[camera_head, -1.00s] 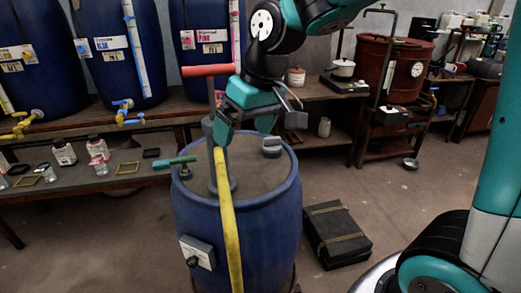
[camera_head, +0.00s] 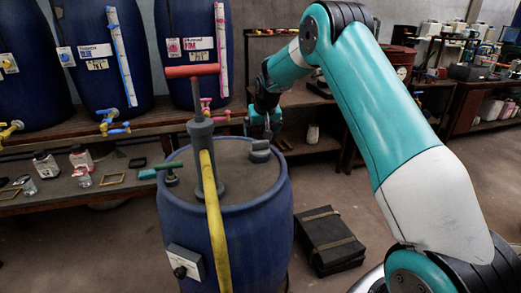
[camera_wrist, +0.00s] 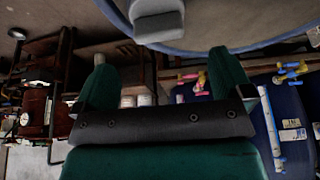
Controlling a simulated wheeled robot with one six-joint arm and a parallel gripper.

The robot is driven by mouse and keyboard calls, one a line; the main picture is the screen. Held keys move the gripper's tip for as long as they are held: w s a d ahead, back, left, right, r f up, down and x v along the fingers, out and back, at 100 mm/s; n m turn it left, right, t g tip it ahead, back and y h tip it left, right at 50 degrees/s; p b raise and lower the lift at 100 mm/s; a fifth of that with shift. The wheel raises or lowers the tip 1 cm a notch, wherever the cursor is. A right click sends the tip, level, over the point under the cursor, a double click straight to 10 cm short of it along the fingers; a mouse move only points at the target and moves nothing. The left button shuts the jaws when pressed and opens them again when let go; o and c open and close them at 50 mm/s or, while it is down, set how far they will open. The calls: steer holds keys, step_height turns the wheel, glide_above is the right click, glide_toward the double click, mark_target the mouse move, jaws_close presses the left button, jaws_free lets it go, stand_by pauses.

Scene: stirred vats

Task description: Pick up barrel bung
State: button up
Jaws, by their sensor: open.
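The barrel bung (camera_head: 260,151), a grey plug with a raised block-like grip, sits on the right part of the blue barrel's (camera_head: 235,225) lid. In the wrist view the bung (camera_wrist: 157,20) shows at the top centre, beyond the fingertips and apart from them. My gripper (camera_head: 266,128) is just behind the bung, past the far rim of the barrel, partly hidden by distance and dark background. In the wrist view my gripper (camera_wrist: 163,72) has its two green fingers wide apart with nothing between them.
A grey hand pump (camera_head: 204,135) with a red handle and yellow hose (camera_head: 212,210) stands on the lid left of the bung. A black case (camera_head: 328,240) lies on the floor right. Shelves with blue vats (camera_head: 110,60) stand behind.

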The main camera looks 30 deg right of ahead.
mark_target(260, 141)
steer(key=shift+p+x, duration=0.5)
steer(key=shift+x, duration=3.05)
steer(key=shift+d, duration=0.15)
steer(key=c, duration=1)
steer(key=shift+r, duration=0.15)
